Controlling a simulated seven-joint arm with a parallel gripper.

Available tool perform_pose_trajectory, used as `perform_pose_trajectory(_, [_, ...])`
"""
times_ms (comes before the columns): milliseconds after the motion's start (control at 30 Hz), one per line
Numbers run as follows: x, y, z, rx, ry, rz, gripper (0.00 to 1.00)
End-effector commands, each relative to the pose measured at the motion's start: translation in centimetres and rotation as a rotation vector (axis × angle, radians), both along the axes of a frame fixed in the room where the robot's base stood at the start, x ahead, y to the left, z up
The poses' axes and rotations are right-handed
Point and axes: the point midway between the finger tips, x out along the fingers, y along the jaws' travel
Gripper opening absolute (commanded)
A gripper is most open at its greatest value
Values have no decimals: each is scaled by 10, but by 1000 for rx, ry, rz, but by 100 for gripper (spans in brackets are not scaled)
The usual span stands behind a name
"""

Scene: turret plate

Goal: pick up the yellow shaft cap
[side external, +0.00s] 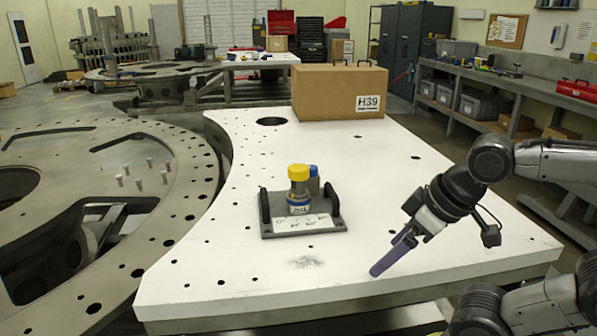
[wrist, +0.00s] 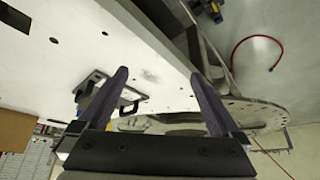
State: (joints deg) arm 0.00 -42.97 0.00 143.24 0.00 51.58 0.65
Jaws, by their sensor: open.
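The yellow shaft cap (side external: 298,170) sits upright on top of a grey cylinder with a blue band and a white label (side external: 299,197). The cylinder stands on a dark grey base plate (side external: 328,227) with two black handles, on the white table. In the side view my gripper (side external: 380,268) is right of the base plate and nearer the camera, pointing down and left, apart from the cap. In the wrist view both fingers of my gripper (wrist: 159,76) are spread with nothing between them. The base plate (wrist: 92,84) shows partly beside the left finger; I cannot make out the cap there.
A blue-topped part (side external: 313,171) stands right behind the cylinder. A brown box (side external: 340,95) marked H39 stands at the back of the white table (side external: 400,180). A large metal ring plate with holes (side external: 150,215) lies at left. The table between gripper and base plate is clear.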

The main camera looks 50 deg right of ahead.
Motion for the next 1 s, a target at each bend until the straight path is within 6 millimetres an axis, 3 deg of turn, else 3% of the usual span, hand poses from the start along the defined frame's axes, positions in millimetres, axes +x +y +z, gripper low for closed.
perform_pose_trajectory(100, [-7,0,-3,32,34,-63,100])
perform_pose_trajectory(167, [-7,0,7,61,40,-120,100])
perform_pose_trajectory(267, [0,0,39,114,37,-223,100])
perform_pose_trajectory(467, [33,-5,100,200,75,-436,100])
perform_pose_trajectory(700, [99,-24,164,286,145,-728,100])
perform_pose_trajectory(833, [140,-39,183,317,183,-870,100])
perform_pose_trajectory(1000, [193,-64,191,346,227,-1037,100])
